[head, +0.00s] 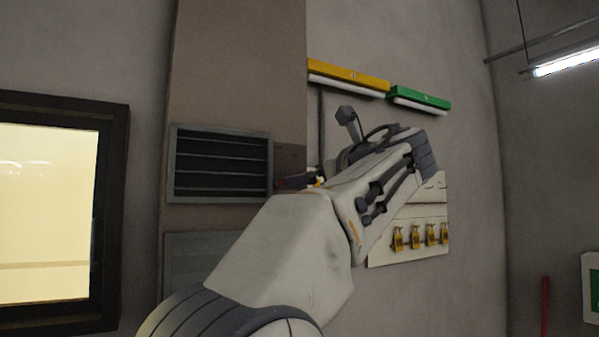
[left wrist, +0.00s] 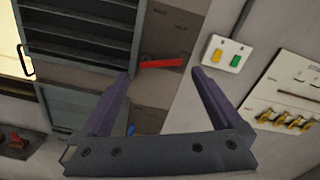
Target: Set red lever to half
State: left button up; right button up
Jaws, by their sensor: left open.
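The red lever (left wrist: 165,63) is on a brown plate right of a slatted vent in the left wrist view. Its handle points right, roughly level in that picture, from a pivot at its left end. Small marks on the plate are too small to read. My left gripper (left wrist: 160,74) is open, its two purple fingers on either side of the lever's lower side, with nothing visibly held. I cannot tell whether they touch it. In the head view the lever shows as a dark reddish bar (head: 294,182), partly beside my arm, which hides the fingers. My right gripper is not in view.
The vent (left wrist: 75,38) is left of the lever. A switch plate (left wrist: 227,53) with yellow and green buttons is to its right. A board with brass padlocks (left wrist: 290,119) is further right. A blue piece (left wrist: 131,129) shows between the fingers. Yellow (head: 345,75) and green (head: 420,97) fixtures hang above.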

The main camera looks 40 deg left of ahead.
pick_arm(q)
jog(key=p+x, duration=0.2)
jog(key=x, duration=0.4)
jog(key=shift+a, duration=0.2)
jog(key=shift+w, duration=0.1)
jog(key=shift+c, duration=0.3)
jog(key=c, duration=1)
